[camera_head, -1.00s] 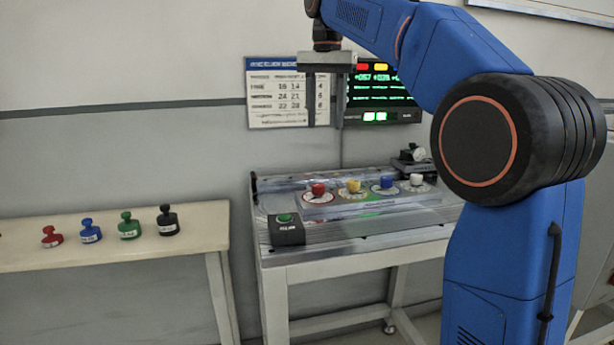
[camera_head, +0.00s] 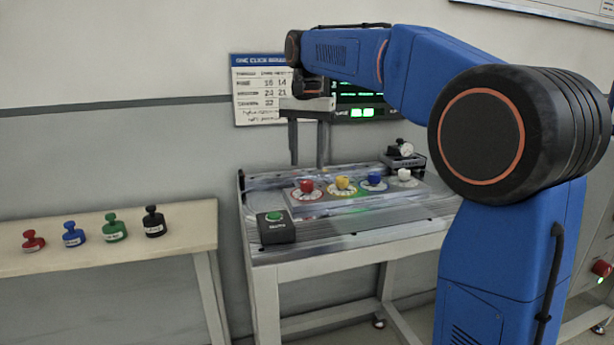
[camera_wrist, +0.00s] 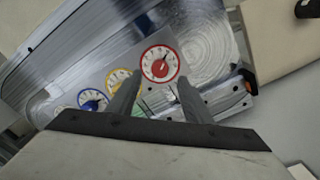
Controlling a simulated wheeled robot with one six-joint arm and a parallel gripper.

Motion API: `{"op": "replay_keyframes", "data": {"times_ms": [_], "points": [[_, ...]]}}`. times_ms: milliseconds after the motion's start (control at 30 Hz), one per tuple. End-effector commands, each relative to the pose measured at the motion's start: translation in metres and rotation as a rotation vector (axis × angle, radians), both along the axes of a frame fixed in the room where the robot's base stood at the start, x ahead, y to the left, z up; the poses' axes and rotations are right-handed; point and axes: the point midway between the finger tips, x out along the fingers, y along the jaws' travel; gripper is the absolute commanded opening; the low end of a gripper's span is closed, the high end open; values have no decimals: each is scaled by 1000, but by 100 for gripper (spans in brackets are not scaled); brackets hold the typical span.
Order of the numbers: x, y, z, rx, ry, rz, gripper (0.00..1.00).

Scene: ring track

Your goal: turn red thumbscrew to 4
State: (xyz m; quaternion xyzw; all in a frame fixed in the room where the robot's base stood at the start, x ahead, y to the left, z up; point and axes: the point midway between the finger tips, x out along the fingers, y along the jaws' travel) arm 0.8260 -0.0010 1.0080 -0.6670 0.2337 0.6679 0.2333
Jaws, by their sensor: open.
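The red thumbscrew (camera_head: 306,187) stands on a round white dial with a red rim, at the left end of a row on the metal worktable (camera_head: 350,247). In the wrist view the red thumbscrew (camera_wrist: 160,69) shows from above, ahead of the fingertips and roughly between them. The dial's numbers are too small to read. My gripper (camera_head: 309,165) is open and empty, with its fingers pointing down above the worktable near the red thumbscrew. In the wrist view my gripper (camera_wrist: 155,85) has its two fingers spread apart.
Yellow (camera_head: 343,183), blue (camera_head: 374,180) and white (camera_head: 404,175) thumbscrews stand right of the red one. A black box with a green button (camera_head: 275,227) sits at the front left. A side bench (camera_head: 120,253) holds several coloured knobbed pieces. A lit display (camera_head: 362,100) hangs behind.

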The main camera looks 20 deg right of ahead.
Motion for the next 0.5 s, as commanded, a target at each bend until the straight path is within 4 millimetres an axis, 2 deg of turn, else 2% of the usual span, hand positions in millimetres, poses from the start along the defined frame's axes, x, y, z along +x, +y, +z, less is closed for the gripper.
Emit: {"op": "replay_keyframes", "data": {"times_ms": [100, 233, 500], "points": [[0, 0, -20, 0, 0, 0, 46], [0, 0, -37, 0, 0, 0, 46], [0, 0, -54, 0, -1, 0, 46]]}}
